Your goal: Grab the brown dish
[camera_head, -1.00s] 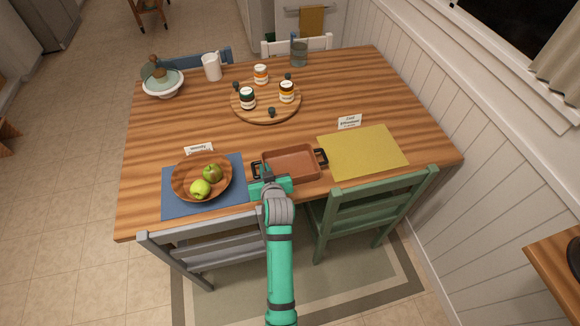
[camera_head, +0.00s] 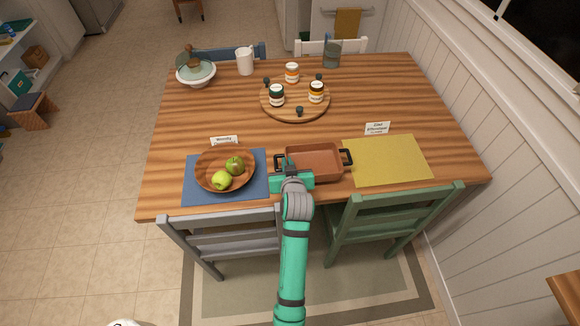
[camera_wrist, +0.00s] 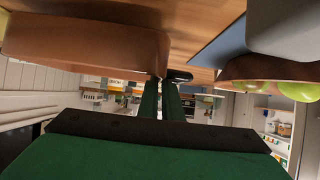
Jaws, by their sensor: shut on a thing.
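The brown dish (camera_head: 316,162) is a rectangular, shallow baking dish with a dark handle at each end. It is at the table's near edge, between the blue and yellow placemats. My gripper (camera_head: 286,172) is at the dish's left end, by the left handle. In the wrist view the dish (camera_wrist: 80,42) fills the upper left, and the two fingers of my gripper (camera_wrist: 165,85) are close together at its dark handle (camera_wrist: 180,76). The gripper is shut on the dish; the exact contact is partly hidden.
A wooden bowl (camera_head: 204,179) with green apples sits on the blue placemat (camera_head: 258,188), just left of my gripper. The yellow placemat (camera_head: 388,160) is to the right. A round board (camera_head: 272,109) with jars stands behind. Grey and green chairs (camera_head: 392,217) stand at the near edge.

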